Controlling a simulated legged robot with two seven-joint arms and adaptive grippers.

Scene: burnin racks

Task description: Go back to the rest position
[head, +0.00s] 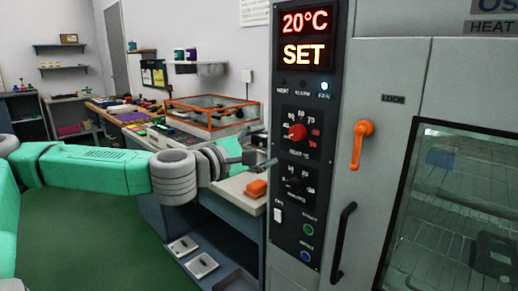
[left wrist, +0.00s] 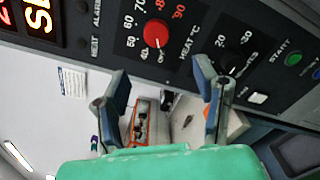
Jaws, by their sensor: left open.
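My left gripper (head: 262,157) is in front of the control panel (head: 298,228) of the oven, near its left edge, between the red heat knob (head: 297,132) and the black timer knob (head: 294,184). In the left wrist view the two fingers (left wrist: 165,95) stand wide apart with nothing between them. The red knob also shows there (left wrist: 158,55), beyond the fingertips. Whether a finger touches the panel is hard to tell. My left arm reaches in from the left. My right gripper is in neither view.
The oven has an orange door handle (head: 361,143), a black handle (head: 342,242) and a glass door (head: 455,200). A workbench (head: 165,197) behind my arm bears an orange-framed box (head: 212,112) and an orange block (head: 256,188). Green floor (head: 95,220) lies clear at the left.

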